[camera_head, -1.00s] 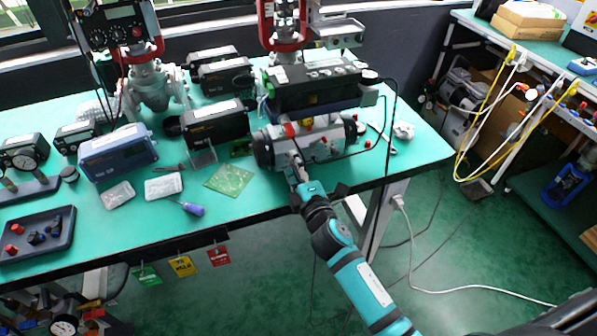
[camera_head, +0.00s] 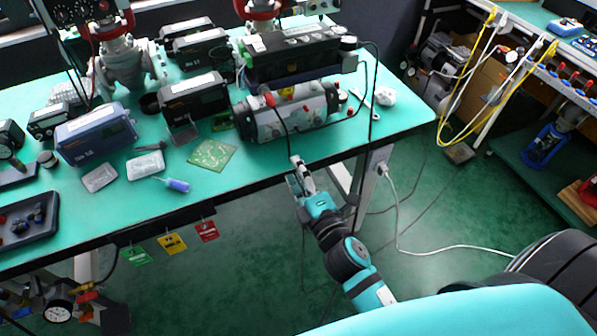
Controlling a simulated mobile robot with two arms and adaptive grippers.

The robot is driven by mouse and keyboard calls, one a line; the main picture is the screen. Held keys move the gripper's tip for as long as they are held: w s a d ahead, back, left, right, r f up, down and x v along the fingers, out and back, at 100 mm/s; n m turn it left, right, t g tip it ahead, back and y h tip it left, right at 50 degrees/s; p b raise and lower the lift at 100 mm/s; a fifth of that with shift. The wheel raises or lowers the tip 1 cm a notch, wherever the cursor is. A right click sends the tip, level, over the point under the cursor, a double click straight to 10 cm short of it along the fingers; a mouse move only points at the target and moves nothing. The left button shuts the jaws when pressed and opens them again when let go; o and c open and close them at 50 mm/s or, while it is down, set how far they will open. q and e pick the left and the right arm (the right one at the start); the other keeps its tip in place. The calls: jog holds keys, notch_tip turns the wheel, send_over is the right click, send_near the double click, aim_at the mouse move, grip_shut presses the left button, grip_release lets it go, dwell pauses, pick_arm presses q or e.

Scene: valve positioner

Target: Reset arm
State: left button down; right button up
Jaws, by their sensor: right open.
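My right gripper (camera_head: 301,179) is open and empty just off the front edge of the green workbench (camera_head: 262,172). Its arm reaches up from the bottom of the head view. The valve actuator (camera_head: 289,113), a grey cylinder with a red fitting and cables, lies on the bench beyond the gripper, apart from it. A black positioner box (camera_head: 291,57) sits above the cylinder. My left gripper is not in view.
Tags (camera_head: 171,243) hang below the front edge. A white cable (camera_head: 409,249) runs across the floor at right.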

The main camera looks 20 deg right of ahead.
dwell(0.3)
jog(key=s+f+m+g+p, duration=0.1)
jog(key=s+f+m+g, duration=0.15)
jog(key=f, duration=0.85)
jog(key=s+f+m+g+p, duration=0.1)
jog(key=s+f+m+g, duration=0.2)
jog(key=f, duration=0.7)
jog(key=s+f+m+g+p, duration=0.1)
jog(key=s+f+m+g, duration=0.3)
jog(key=f, duration=0.7)
jog(key=s+d+f+m+g, duration=0.2)
jog(key=s+f, duration=0.3)
jog(key=s, duration=0.5)
jog(key=s+d+f+m+g+p, duration=0.1)
jog(key=s+f, duration=0.4)
jog(key=s, duration=0.5)
jog(key=s+d+f+m+g, duration=0.3)
jog(key=s+f, duration=0.3)
jog(key=s, duration=0.4)
jog(key=shift+g+h+p, duration=0.3)
jog(key=shift+g, duration=0.45)
jog(key=shift+w+f+m, duration=0.1)
jog(key=shift+m, duration=0.15)
jog(key=shift+c, duration=0.4)
